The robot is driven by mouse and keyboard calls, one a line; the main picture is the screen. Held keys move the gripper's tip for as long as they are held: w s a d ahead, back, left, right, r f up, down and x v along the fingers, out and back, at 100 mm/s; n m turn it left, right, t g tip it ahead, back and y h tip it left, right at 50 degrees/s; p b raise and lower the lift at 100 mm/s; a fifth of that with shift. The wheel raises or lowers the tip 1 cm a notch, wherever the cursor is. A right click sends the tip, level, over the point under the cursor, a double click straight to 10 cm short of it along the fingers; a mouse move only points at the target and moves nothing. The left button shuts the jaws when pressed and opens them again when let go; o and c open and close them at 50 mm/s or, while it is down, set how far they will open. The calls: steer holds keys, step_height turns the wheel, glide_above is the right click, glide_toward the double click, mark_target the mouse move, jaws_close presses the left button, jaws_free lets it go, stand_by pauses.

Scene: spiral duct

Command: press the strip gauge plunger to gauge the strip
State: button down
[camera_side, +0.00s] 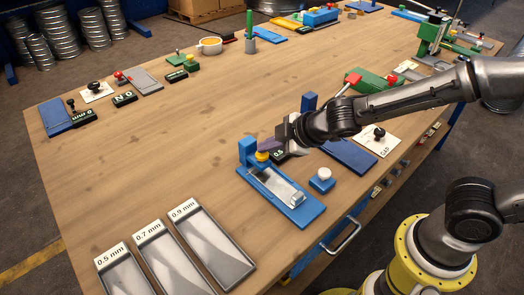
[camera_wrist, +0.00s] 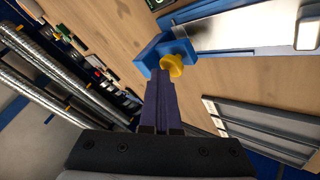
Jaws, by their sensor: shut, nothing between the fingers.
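The strip gauge (camera_side: 288,205) is a blue base with a blue upright block at its far left end. A metal strip (camera_side: 275,185) lies along it. Its yellow plunger (camera_side: 262,156) sticks out of the upright block. In the wrist view the yellow plunger (camera_wrist: 172,65) is just beyond the tips of my gripper (camera_wrist: 161,72). My gripper also shows in the side view (camera_side: 264,146), with its purple fingers closed together and empty, right at the plunger. I cannot tell whether the fingertips touch it.
A small display reading 0.5 (camera_side: 279,153) stands behind the gauge, partly hidden by my gripper. A blue button box with a white knob (camera_side: 322,178) is to the right. Trays labelled 0.5 mm (camera_side: 125,272), 0.7 mm (camera_side: 170,255) and 0.9 mm (camera_side: 212,240) lie at front left. The table's middle left is clear.

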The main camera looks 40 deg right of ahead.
mark_target(267, 155)
steer(key=shift+r, duration=0.8)
steer(key=shift+r, duration=2.55)
steer(key=shift+d, duration=0.1)
steer(key=d+r+m+t, duration=0.1)
steer(key=d+r+m, duration=0.1)
steer(key=d+r, duration=0.4)
steer(key=s+d+r+m+h, duration=0.3)
steer(key=s+d+r+m, duration=0.3)
steer(key=s, duration=0.3)
steer(key=s+f+m+g, duration=0.1)
steer(key=s+f+g, duration=0.1)
steer(key=s, duration=0.5)
steer(key=s+f+m+g+y, duration=0.1)
steer(key=s+f, duration=0.3)
steer(key=s, duration=0.4)
steer(key=shift+d+f+m+g, duration=0.15)
steer(key=shift+f+m+g, duration=0.25)
steer(key=shift+m+g, duration=0.3)
